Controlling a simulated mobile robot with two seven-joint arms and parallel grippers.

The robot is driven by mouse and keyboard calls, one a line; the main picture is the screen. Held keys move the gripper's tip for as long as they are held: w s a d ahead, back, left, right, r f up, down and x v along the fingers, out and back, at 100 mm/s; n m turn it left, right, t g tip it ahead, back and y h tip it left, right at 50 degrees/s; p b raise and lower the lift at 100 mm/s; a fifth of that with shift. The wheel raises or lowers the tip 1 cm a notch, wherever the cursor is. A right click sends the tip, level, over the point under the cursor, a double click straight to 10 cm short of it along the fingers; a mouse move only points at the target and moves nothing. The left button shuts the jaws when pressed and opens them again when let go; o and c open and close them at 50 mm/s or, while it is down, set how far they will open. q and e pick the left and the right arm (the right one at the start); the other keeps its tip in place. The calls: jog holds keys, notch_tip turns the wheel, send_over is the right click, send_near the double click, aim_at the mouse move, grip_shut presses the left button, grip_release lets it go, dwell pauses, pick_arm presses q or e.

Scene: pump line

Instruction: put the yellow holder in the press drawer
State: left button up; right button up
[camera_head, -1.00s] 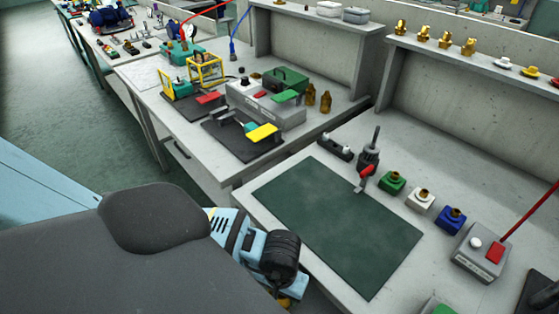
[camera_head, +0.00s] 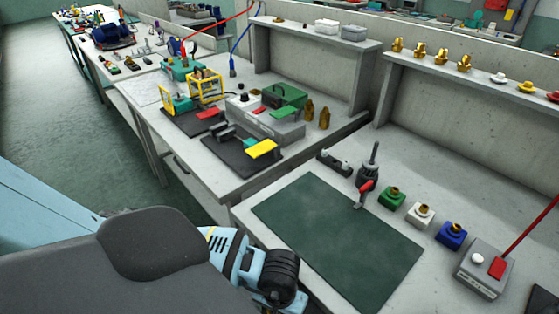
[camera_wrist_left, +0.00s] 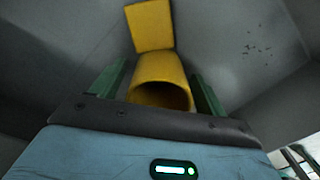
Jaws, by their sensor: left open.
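A yellow piece, a hollow tube (camera_wrist_left: 161,82) with a square plate (camera_wrist_left: 149,26) beyond it, shows in the left wrist view. I take it for the yellow holder. My left gripper (camera_wrist_left: 158,88) is open, with a green finger on each side of the tube. I cannot tell whether either finger touches it. In the head view my left arm fills the lower left, and its gripper is out of sight. My right gripper is not in view. I cannot make out a press drawer for certain in either view.
A dark green mat (camera_head: 337,240) lies bare on the near bench. Behind it stand a black device with a red handle (camera_head: 367,183), and green (camera_head: 391,198), white (camera_head: 420,214) and blue (camera_head: 451,234) holders. A grey button box (camera_head: 485,267) stands at right.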

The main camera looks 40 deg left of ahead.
pick_arm(q)
notch_tip(320, 180, up, 12)
jog(key=shift+p, duration=0.35)
dwell(0.5)
